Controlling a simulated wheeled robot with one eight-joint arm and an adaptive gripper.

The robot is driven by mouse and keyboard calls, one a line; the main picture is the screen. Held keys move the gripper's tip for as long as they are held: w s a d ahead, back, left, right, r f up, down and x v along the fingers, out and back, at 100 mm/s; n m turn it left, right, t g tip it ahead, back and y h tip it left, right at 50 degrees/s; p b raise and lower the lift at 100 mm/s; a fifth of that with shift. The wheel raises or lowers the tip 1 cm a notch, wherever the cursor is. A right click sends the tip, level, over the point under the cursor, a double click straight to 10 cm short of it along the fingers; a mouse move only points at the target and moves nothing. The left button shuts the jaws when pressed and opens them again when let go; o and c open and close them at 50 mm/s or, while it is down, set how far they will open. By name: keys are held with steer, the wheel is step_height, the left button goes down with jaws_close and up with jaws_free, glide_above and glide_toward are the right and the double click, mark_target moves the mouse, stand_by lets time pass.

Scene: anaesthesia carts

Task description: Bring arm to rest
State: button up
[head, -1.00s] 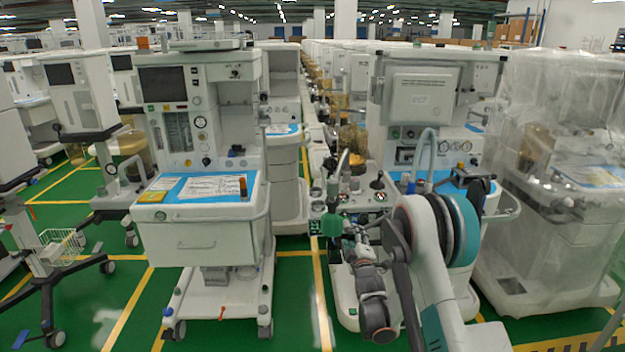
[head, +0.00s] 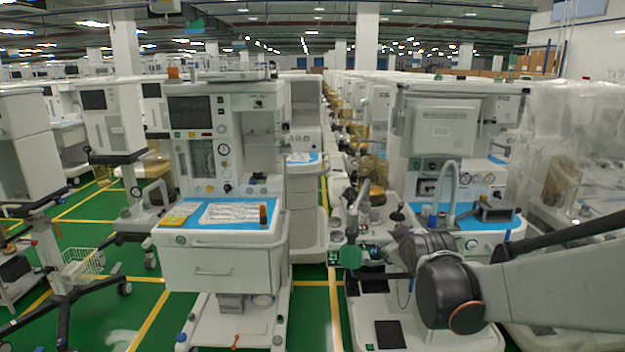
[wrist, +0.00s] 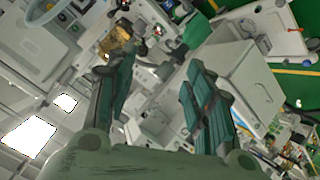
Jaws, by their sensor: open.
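My arm (head: 560,290) reaches in from the right edge in the head view, in front of the right anaesthesia cart (head: 440,120). My green gripper (head: 350,257) is small there, pointing left over the gap between the two near carts. In the wrist view my gripper (wrist: 160,80) shows its two dark green fingers spread apart, with nothing between them. The picture there is strongly tilted, with cart parts beyond the fingers. The left cart (head: 212,262) stands left of my gripper, apart from it.
The left cart's blue top holds white papers (head: 232,213) and a small amber bottle (head: 263,214). A plastic-wrapped cart (head: 570,150) stands at far right. A wheeled stand with a wire basket (head: 82,265) is at left. Green floor shows left of the left cart.

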steer(key=s+f+m+g, duration=0.2)
steer(key=s+m+g, duration=0.3)
steer(key=s, duration=2.8)
steer(key=shift+s+a+f+m+y, duration=0.2)
steer(key=shift+s+a+m+y, duration=0.1)
steer(key=shift+a+m, duration=0.25)
steer(key=shift+d, duration=0.1)
